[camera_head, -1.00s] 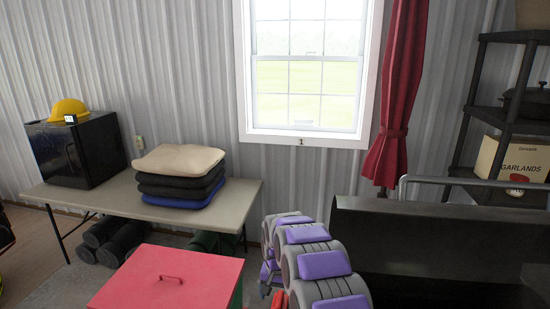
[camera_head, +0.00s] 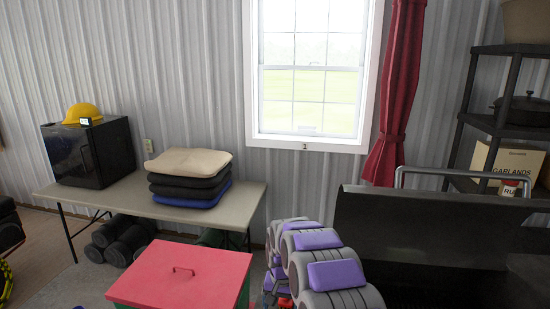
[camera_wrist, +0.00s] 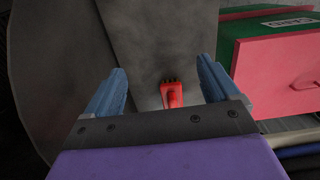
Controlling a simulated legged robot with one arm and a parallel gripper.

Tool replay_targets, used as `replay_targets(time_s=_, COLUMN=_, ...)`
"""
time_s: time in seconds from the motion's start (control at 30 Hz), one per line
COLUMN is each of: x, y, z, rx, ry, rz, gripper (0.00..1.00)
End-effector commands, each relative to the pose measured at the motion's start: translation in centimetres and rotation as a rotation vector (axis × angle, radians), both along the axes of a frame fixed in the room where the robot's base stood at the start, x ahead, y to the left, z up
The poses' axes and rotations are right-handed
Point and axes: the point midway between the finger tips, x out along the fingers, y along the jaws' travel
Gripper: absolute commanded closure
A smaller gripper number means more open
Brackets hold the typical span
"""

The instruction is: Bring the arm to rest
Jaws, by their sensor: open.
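My arm (camera_head: 318,255), with purple and grey links, is folded low in the head view, in front of the red-lidded box and the dark grill-like body. My gripper (camera_wrist: 160,80) shows in the wrist view, with its two blue fingers spread apart and open. A small red tool with dark bristles or teeth (camera_wrist: 172,95) appears between the fingers, against a grey surface. No finger visibly touches it, and I cannot tell how far beyond them it lies. The gripper's fingers cannot be made out in the head view.
A red-lidded green box (camera_head: 195,280) stands close in front. Behind it a table (camera_head: 120,195) holds a stack of cushions (camera_head: 188,180), a black cabinet (camera_head: 90,150) and a yellow helmet (camera_head: 83,111). A dark grill-like body (camera_head: 430,235) and a shelf (camera_head: 500,125) are on the right.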

Motion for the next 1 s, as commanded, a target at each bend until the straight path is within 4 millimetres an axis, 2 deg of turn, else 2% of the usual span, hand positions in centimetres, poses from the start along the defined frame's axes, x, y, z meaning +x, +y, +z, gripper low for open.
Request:
replay_targets(time_s=0.27, x=-3.1, y=-1.7, z=3.7, rx=0.009, ry=0.012, rz=0.022, gripper=0.12)
replay_targets(time_s=0.37, x=-5.1, y=-2.4, z=5.5, rx=0.009, ry=0.020, rz=0.035, gripper=0.12)
replay_targets(time_s=0.5, x=-8.9, y=-3.7, z=8.5, rx=0.011, ry=0.032, rz=0.059, gripper=0.12)
replay_targets(time_s=0.7, x=-14.8, y=-5.8, z=12.0, rx=0.011, ry=0.051, rz=0.091, gripper=0.12)
replay_targets(time_s=1.0, x=-24.7, y=-8.6, z=15.3, rx=0.009, ry=0.084, rz=0.129, gripper=0.12)
